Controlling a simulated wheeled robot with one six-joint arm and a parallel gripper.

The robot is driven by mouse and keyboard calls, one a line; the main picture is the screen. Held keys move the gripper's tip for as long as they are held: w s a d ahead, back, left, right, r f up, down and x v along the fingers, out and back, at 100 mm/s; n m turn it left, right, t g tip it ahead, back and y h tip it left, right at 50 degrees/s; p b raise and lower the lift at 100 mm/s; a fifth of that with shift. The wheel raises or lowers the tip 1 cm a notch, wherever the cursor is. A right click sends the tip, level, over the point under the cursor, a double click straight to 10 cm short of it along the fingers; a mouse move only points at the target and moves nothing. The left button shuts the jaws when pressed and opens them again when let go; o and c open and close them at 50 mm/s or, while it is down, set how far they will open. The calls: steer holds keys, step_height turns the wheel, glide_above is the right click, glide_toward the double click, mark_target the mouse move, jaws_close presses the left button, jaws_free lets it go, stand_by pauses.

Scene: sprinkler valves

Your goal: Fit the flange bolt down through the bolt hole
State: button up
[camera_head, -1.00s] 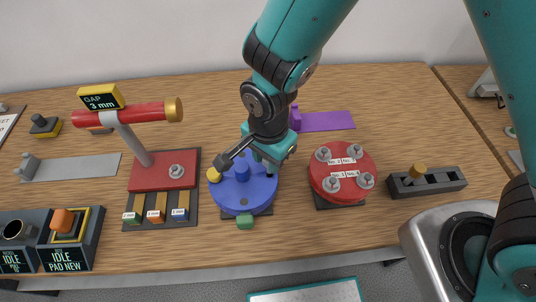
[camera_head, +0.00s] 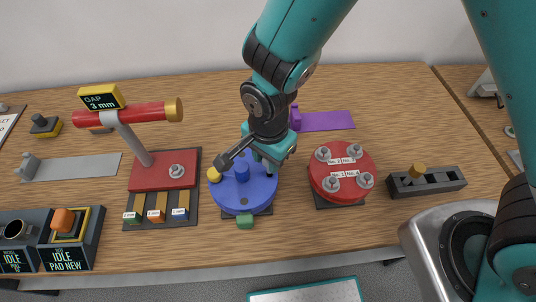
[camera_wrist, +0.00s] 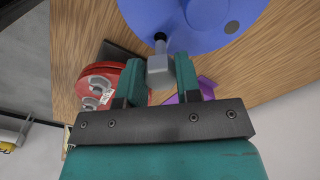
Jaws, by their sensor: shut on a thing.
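The blue round flange (camera_head: 238,194) sits on a dark base and has a raised hub (camera_head: 242,171), a yellow knob (camera_head: 215,174) at its left and dark round holes. My gripper (camera_wrist: 160,78) is shut on the flange bolt (camera_wrist: 160,68), whose grey block-like head sits between the fingers. In the wrist view the bolt's shank meets the blue flange (camera_wrist: 195,25) near its rim with a dark spot at its tip. I cannot tell how deep the shank is in the hole. In the head view my gripper (camera_head: 268,160) covers the far right of the flange.
A red flange (camera_head: 342,173) with several grey bolts stands to the right, and a dark slotted block (camera_head: 428,182) with a brass peg beyond it. A red stand (camera_head: 146,168) with a "GAP 3 mm" sign (camera_head: 100,97) is left. A purple strip (camera_head: 328,121) lies behind.

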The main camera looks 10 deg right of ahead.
steer(key=shift+f+b, duration=1.85)
steer(key=shift+f, duration=0.6)
steer(key=o, duration=1)
step_height(320, 180, up, 18)
steer(key=shift+f+b, duration=0.25)
steer(key=shift+b, duration=0.7)
